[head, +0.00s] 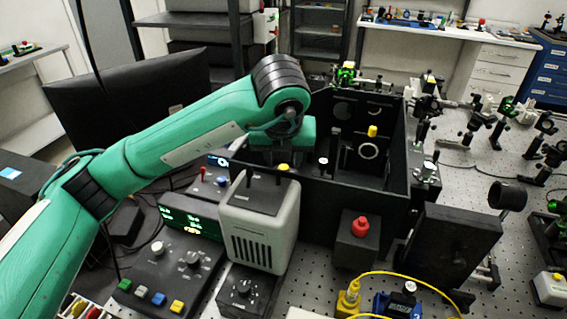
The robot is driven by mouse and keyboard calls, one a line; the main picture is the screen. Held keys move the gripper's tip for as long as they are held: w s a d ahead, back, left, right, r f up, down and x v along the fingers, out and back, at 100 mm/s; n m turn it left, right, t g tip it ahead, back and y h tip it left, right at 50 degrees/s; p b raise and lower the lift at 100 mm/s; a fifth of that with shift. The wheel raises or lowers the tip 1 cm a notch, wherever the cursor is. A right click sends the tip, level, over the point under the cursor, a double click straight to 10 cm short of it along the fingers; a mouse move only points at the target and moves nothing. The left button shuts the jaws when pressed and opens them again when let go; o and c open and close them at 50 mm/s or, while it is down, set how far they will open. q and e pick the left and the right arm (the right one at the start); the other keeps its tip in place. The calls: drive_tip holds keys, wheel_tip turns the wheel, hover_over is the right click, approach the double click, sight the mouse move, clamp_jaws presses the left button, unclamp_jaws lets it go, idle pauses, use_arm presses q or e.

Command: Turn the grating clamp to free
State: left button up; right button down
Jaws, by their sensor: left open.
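My left arm reaches in from the left, and its wrist is bent over the near left side of the open black spectrometer box (392,205). My left gripper (264,177) points down, open, just above and behind the grey vented housing (262,225), with its fingers partly hard to tell from the dark parts there. A yellow knob (283,168) shows close beside the fingers. Inside the box are a round ringed mount (368,151) and another yellow knob (372,131). I cannot tell which part is the grating clamp or how it is turned. My right gripper is not in view.
A control box (170,265) with knobs and coloured buttons stands front left. A red-knobbed black block (357,243) and a dark upright panel (452,246) stand before the box. A yellow cable (420,283) loops at the front. Optics mounts crowd the right.

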use_arm(q)
drive_tip(key=v, duration=1.1)
drive_tip(key=shift+b, duration=0.45)
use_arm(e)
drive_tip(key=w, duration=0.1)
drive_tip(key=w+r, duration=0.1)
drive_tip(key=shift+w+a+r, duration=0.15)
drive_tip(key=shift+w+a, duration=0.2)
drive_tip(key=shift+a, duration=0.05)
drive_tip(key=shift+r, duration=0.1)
